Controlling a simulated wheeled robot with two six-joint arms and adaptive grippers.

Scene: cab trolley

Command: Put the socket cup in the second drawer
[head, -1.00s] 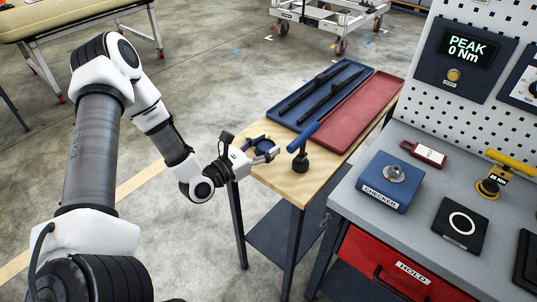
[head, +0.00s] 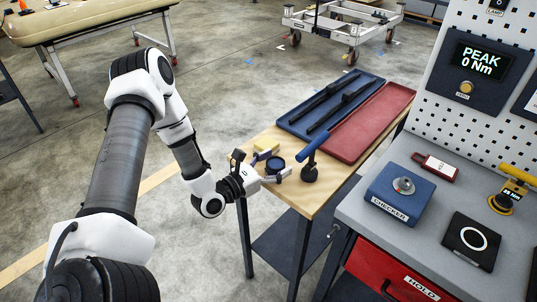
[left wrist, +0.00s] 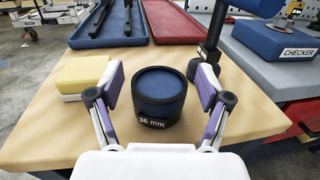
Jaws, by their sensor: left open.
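The socket cup is a dark blue and black round cup marked "36 mm" (left wrist: 160,95) standing upright on the wooden table. It also shows in the head view (head: 276,164). My left gripper (head: 272,173) is open, and in the left wrist view its two fingers (left wrist: 160,90) stand to either side of the cup, with gaps showing. A red drawer (head: 385,275) marked "HOLD" sits under the grey bench at the lower right and looks shut. Any drawer below it is out of frame. My right gripper is in neither view.
Blue (head: 292,122) and red (head: 372,128) trays lie behind. The bench (head: 360,215) carries a blue checker box (head: 397,196).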

